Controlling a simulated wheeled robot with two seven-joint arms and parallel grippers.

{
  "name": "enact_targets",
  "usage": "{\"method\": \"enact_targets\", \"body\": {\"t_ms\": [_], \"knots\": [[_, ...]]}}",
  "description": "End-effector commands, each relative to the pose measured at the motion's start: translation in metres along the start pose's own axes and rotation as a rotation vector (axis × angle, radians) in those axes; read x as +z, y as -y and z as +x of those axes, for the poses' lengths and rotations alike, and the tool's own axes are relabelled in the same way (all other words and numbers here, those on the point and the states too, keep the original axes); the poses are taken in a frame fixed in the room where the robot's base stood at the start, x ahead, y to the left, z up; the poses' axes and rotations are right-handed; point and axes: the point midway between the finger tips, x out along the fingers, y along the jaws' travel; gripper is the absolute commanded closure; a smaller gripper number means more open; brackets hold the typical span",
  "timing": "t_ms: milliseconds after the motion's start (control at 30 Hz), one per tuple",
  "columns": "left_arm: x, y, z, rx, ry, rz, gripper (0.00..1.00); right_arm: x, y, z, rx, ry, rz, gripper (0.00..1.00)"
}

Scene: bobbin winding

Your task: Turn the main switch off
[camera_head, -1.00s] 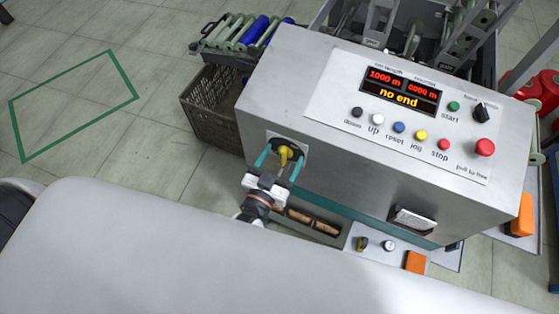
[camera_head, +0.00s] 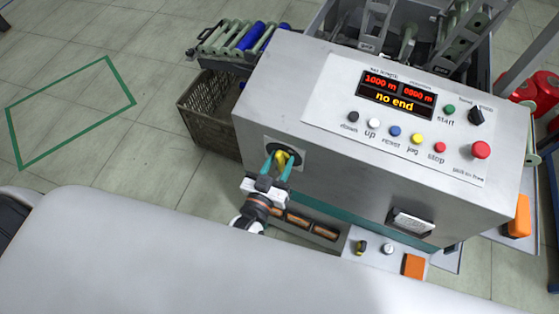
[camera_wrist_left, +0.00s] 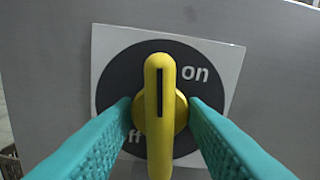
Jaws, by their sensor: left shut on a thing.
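The main switch (camera_head: 281,159) is a yellow rotary handle on a black disc on the front of the grey machine. In the left wrist view the yellow handle (camera_wrist_left: 160,105) stands upright in the picture, its dark line near the top. The word "on" is at the disc's upper right; "off" at the lower left is partly hidden. My left gripper (camera_head: 278,165) is shut on the handle, with one teal finger on each side; the fingers also show in the left wrist view (camera_wrist_left: 160,118). My right gripper is not in view.
The control panel (camera_head: 340,125) above the switch has coloured buttons, a red stop knob (camera_head: 481,150) and a lit display (camera_head: 396,98) reading "no end". A brown basket (camera_head: 207,110) stands left of the machine. A green floor outline (camera_head: 70,75) lies further left.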

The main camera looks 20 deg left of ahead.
Motion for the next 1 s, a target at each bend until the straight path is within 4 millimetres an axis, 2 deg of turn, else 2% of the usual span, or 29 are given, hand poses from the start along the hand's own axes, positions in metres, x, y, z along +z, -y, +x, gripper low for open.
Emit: {"method": "enact_targets", "body": {"t_ms": [133, 433, 667, 933, 1000], "knots": [[0.0002, 0.0005, -0.0001, -0.002, -0.002, -0.171, 0.89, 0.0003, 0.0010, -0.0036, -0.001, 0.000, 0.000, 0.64], [-0.0001, 0.0003, -0.0002, -0.001, -0.001, -0.221, 0.89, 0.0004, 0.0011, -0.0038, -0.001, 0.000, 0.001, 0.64], [-0.0002, 0.0003, -0.0003, -0.001, -0.001, -0.503, 0.89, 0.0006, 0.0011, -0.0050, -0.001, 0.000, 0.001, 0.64], [-0.0004, 0.0002, -0.0002, -0.001, -0.001, -0.530, 0.89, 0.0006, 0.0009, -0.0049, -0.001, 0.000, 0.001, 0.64], [-0.0005, 0.0003, -0.0002, -0.002, -0.002, -0.598, 0.89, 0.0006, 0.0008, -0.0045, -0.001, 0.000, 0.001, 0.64]]}}
